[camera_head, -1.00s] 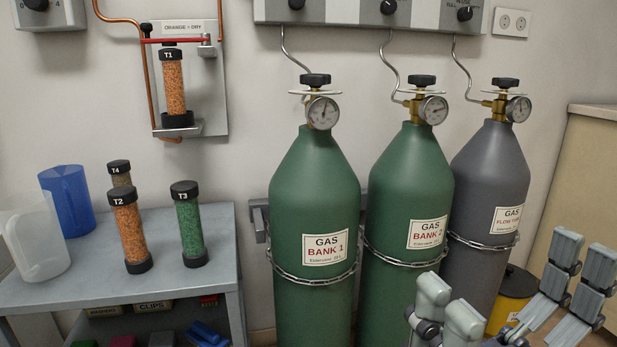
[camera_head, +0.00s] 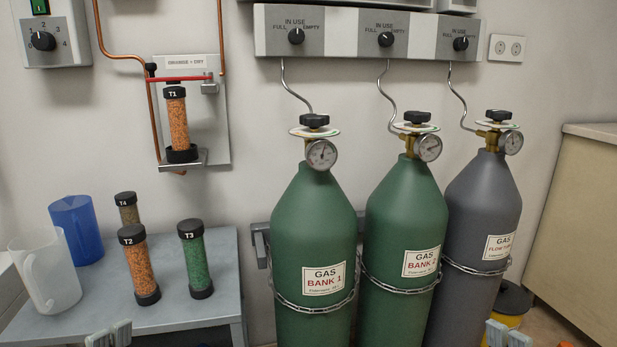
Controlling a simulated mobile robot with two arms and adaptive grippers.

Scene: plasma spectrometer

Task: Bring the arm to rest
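My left gripper (camera_head: 108,335) shows only as two grey fingertips at the bottom edge, in front of the low table. The tips of each pair are close together. The rest of both grippers and both arms are below the picture, so I cannot tell whether they are open or shut. I see nothing held between the visible tips.
The grey table (camera_head: 200,255) bears tubes T2 (camera_head: 138,265), T3 (camera_head: 194,260) and T4 (camera_head: 126,208), a clear jug (camera_head: 50,280) and a blue jug (camera_head: 80,230). T1 (camera_head: 177,125) sits in the wall holder. Chained gas cylinders (camera_head: 315,230) stand mid-right, a cabinet (camera_head: 580,220) far right.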

